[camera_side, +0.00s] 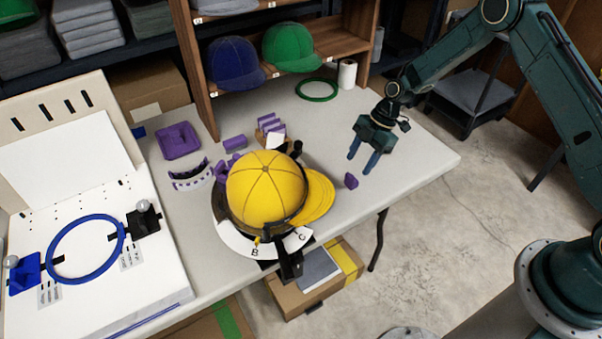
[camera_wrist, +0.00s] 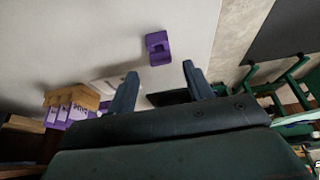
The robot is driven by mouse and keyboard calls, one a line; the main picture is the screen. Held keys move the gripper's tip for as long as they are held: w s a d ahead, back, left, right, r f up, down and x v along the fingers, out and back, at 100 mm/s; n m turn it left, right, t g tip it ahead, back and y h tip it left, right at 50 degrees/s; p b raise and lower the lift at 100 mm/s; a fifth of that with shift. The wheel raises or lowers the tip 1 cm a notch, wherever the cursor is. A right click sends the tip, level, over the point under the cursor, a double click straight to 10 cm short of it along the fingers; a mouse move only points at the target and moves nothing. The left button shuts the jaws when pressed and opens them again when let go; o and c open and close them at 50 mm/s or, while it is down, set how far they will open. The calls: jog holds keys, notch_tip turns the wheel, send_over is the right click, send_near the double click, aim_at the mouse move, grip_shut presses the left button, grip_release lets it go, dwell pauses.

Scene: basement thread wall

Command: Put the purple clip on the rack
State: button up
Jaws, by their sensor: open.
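The purple clip (camera_side: 351,181) lies alone on the grey table near its right front edge. In the wrist view the clip (camera_wrist: 158,48) sits just beyond the fingertips, roughly centred between them, with a notch in its side. My gripper (camera_side: 361,165) is open and empty, fingers pointing down, close to the clip and apart from it. Its two blue-grey fingers also show in the wrist view (camera_wrist: 160,71). The wooden rack (camera_wrist: 88,98) holds several purple clips with white lettering, at lower left in the wrist view. In the side view the rack (camera_side: 261,137) stands behind the yellow cap, partly hidden.
A yellow cap (camera_side: 262,186) on a black stand with a lettered white plate is left of the clip. A purple block (camera_side: 234,142), purple tray (camera_side: 179,140), green ring (camera_side: 316,90) and white roll (camera_side: 347,74) are farther back. The table around the clip is clear.

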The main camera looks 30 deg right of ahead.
jog(key=v, duration=0.7)
jog(key=shift+d+r, duration=0.2)
jog(key=shift+r, duration=0.15)
jog(key=s+a+r+m+t+h, duration=0.15)
jog(key=s+r+m, duration=0.35)
jog(key=r, duration=0.7)
jog(key=s+a+r+m+t+h, duration=0.1)
jog(key=s+r+m+h, duration=0.15)
jog(key=s+r, duration=0.65)
jog(key=s+r+m+t, duration=0.1)
jog(key=s+r+m, duration=0.1)
jog(key=s, duration=0.4)
jog(key=s+r+m+t, duration=0.1)
jog(key=s+r+m, duration=0.2)
jog(key=s+m, duration=0.2)
jog(key=s+d+r+m+t, duration=0.1)
jog(key=s+r+m, duration=0.1)
jog(key=s, duration=0.5)
jog(key=shift+r+m+h, duration=0.2)
jog(key=shift+m+h, duration=0.2)
jog(key=shift+m, duration=0.35)
